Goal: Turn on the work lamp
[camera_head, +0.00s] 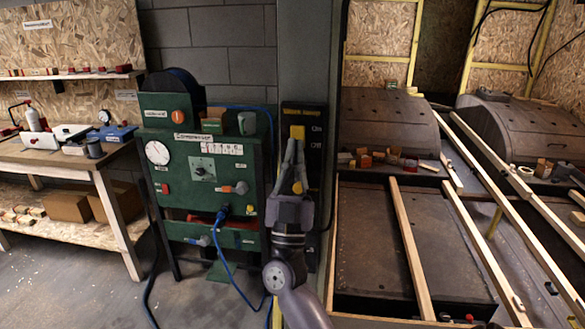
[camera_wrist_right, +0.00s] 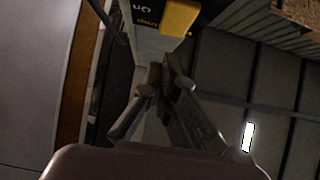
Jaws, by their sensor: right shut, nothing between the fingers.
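The work lamp switch is a yellow lever (camera_head: 298,132) on a tall black panel (camera_head: 318,117) with yellow lettering, of which "On" and "Off" can be read. The lever sits at the upper part of the panel, beside "On". My right gripper (camera_head: 296,148) points upward in front of the panel, its fingertips just below the lever. The right wrist view also shows the yellow lever (camera_wrist_right: 180,17) beyond the closed fingertips (camera_wrist_right: 162,75). The fingers hold nothing. I cannot tell whether they touch the lever. My left gripper is not in view.
A green compressor unit (camera_head: 215,165) with a gauge, knobs and a blue hose stands just left of the panel. A wooden workbench (camera_head: 95,165) is further left. On the right are dark wheel arches (camera_head: 388,125) and long wooden strips (camera_head: 410,245). Grey floor (camera_head: 195,295) shows in front.

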